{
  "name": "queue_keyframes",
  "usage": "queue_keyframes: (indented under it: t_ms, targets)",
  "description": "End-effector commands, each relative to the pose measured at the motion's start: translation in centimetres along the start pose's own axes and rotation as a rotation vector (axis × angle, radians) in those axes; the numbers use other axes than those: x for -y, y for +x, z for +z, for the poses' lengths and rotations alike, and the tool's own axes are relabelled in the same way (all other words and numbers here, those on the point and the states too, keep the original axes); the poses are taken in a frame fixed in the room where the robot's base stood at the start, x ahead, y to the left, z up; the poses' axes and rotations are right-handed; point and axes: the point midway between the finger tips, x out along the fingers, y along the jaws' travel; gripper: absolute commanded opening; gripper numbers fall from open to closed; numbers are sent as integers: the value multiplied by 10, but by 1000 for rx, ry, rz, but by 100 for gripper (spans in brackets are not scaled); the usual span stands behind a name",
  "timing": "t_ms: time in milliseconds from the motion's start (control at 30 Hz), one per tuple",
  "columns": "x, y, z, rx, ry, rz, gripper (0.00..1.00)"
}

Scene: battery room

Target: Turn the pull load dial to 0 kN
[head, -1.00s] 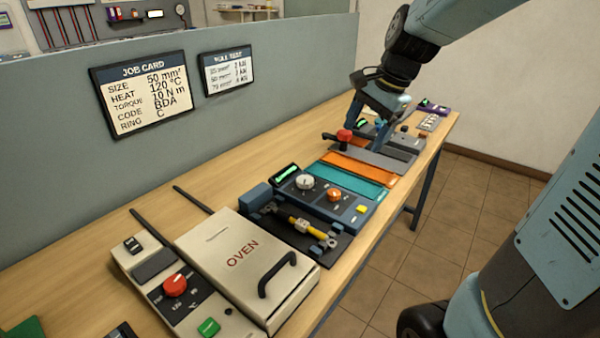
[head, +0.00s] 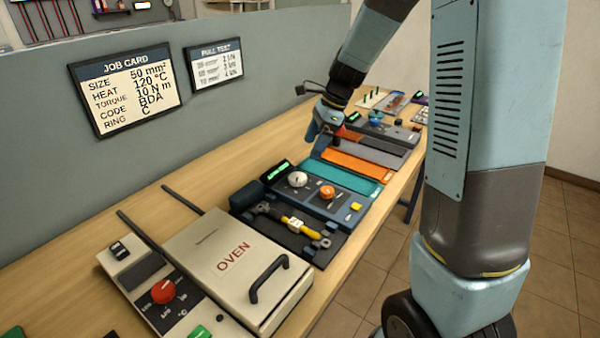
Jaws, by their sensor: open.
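The blue pull-test unit (head: 337,208) stands on the bench behind the oven. Its panel carries a pale round dial or gauge (head: 298,179), an orange knob (head: 327,192), a yellow button (head: 356,207) and a green-lit display (head: 277,171). Which of the two round parts is the load dial, and its setting, are too small to read. My gripper (head: 318,143) is open, pointing down above the far side of the bench, beyond the unit and apart from its knobs. The fingertips are small and partly blurred against the mats.
The oven (head: 205,262), with a black handle and a red knob on its control box (head: 163,291), stands nearer. Teal, orange and grey strips (head: 350,165) lie beyond the unit. A partition with a job card (head: 124,90) and pull test card (head: 215,63) runs along the left.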

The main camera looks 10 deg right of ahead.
Motion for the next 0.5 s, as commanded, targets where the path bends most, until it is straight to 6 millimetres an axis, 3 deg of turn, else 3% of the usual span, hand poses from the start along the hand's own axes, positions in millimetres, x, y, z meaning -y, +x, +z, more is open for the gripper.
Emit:
queue_keyframes:
  t_ms: [500]
  targets:
    - [0,87,-1,0,1,2,79]
